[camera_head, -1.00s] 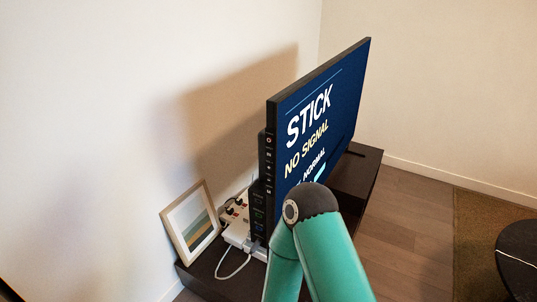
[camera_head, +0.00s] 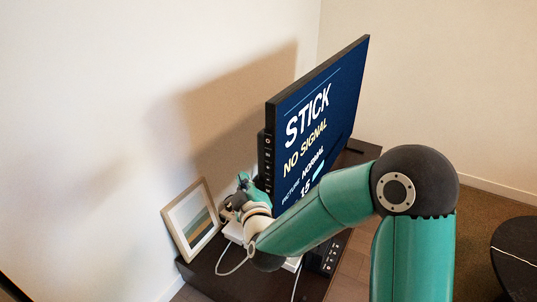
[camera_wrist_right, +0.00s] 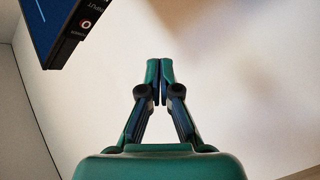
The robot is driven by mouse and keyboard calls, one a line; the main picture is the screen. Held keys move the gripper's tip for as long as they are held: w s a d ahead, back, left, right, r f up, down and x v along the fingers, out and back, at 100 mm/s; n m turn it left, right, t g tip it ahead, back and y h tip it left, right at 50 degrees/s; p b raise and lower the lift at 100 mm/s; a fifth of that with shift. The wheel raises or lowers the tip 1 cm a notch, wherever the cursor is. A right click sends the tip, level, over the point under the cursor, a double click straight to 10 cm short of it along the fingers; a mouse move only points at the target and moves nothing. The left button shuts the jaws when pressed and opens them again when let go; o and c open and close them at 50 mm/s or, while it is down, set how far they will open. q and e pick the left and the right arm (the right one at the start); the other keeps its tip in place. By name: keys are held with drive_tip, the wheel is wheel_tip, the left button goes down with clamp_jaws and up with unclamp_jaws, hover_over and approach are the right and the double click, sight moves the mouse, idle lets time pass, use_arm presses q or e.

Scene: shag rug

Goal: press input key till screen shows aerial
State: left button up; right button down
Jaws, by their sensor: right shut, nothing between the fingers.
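The television screen (camera_head: 325,120) is dark blue and reads STICK, NO SIGNAL, with PICTURE NORMAL and 15 below. A column of small keys (camera_head: 267,160) runs down its black left side edge. In the right wrist view, a corner of the television (camera_wrist_right: 58,30) fills the upper left. It shows a red-ringed key (camera_wrist_right: 86,24) near a POWER label, and an INPUT label (camera_wrist_right: 98,5) at the top edge. My right gripper (camera_head: 243,179) is beside the lower part of the key edge. Its fingers (camera_wrist_right: 160,68) are together and empty, apart from the television. My left gripper is out of view.
A framed picture (camera_head: 190,220) leans on the wall just left of my right gripper. A dark round table (camera_head: 517,255) is at the far right.

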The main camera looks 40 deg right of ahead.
sight(268, 154)
drive_tip(key=shift+d, duration=0.1)
idle(0.3)
drive_tip(key=w+d, duration=0.3)
drive_tip(key=d, duration=0.5)
drive_tip(key=shift+w, duration=0.2)
drive_tip(key=shift+d, duration=0.15)
idle(1.3)
drive_tip(key=shift+w+d+r, duration=0.1)
drive_tip(key=shift+w+d, duration=0.05)
drive_tip(key=shift+d, duration=0.1)
drive_tip(key=shift+w+d+b, duration=0.1)
drive_tip(key=shift+d+b, duration=0.2)
idle(0.9)
drive_tip(key=shift+a, duration=0.1)
drive_tip(key=shift+s+a+b, duration=0.3)
drive_tip(key=shift+a, duration=0.3)
